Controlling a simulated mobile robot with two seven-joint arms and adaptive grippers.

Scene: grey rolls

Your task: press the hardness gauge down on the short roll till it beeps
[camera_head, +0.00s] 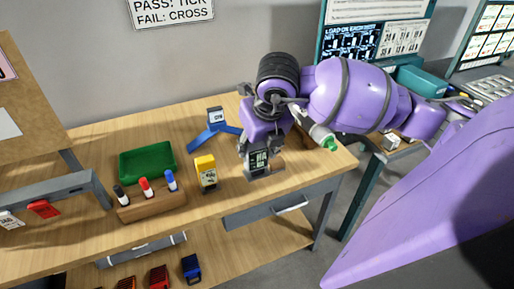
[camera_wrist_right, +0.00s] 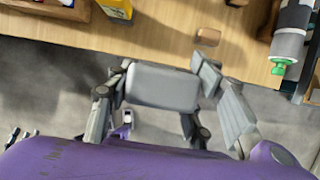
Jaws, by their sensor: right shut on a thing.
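My right gripper (camera_head: 262,155) comes in from the right over the front part of the workbench. It is shut on the hardness gauge (camera_head: 259,161), a grey block with a small display, held upright close to the bench top. In the right wrist view the grey gauge body (camera_wrist_right: 162,87) sits between the fingers. A grey and white roll with a green end (camera_head: 322,137) lies to the right of the gripper, partly behind my arm. It also shows in the wrist view (camera_wrist_right: 290,38), apart from the gauge. I cannot tell whether it is the short roll. My left gripper is out of view.
A yellow device (camera_head: 205,173) stands left of the gauge. A blue stand (camera_head: 214,126) is behind it. Further left are a green tray (camera_head: 147,161) and a wooden marker holder (camera_head: 150,204). A small brown block (camera_wrist_right: 208,36) lies on the bench in the wrist view.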

